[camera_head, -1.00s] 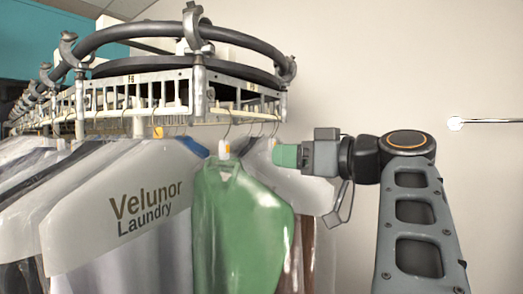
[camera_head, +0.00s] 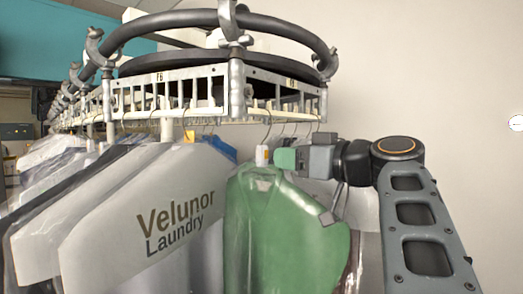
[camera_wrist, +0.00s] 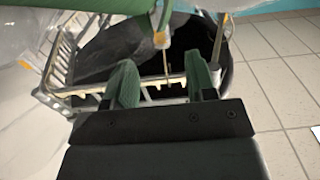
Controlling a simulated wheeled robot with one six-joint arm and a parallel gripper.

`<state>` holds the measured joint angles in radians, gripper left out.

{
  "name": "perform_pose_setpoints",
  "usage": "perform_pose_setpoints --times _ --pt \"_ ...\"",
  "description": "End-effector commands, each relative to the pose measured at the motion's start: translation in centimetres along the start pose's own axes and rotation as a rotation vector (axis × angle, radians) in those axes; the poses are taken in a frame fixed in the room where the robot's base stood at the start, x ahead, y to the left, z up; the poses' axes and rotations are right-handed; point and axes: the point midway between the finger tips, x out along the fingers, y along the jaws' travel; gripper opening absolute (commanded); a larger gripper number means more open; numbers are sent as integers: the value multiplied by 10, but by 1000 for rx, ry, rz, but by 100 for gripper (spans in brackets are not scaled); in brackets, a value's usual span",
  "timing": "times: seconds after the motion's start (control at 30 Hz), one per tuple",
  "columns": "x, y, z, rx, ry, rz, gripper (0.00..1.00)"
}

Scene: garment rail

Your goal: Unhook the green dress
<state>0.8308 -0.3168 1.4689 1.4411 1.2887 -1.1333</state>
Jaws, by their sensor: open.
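The green dress (camera_head: 285,230) hangs under clear plastic at the near right corner of the rail. Its hanger hook (camera_head: 267,125) runs up to the rail, with a white and orange neck piece (camera_head: 262,155) below it. My gripper (camera_head: 284,159) is just right of that neck, level with it, above the dress's shoulder. In the wrist view my gripper's green fingers (camera_wrist: 161,72) are apart. The thin hook (camera_wrist: 167,65) shows between them in the picture, and green cloth (camera_wrist: 85,12) crosses the top. Whether the fingers touch the hook I cannot tell.
The rail (camera_head: 190,97) curves above, with clamps and slotted white sides close over my gripper. A bagged white garment marked "Velunor Laundry" (camera_head: 150,205) hangs to the left, with several more behind. The wall side at right is clear.

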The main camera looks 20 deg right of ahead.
Motion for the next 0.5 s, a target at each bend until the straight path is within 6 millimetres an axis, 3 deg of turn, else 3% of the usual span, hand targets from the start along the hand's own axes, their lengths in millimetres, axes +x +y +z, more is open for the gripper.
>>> perform_pose_setpoints --times 0.5 --pt "55 -2 1 0 0 -7 51"
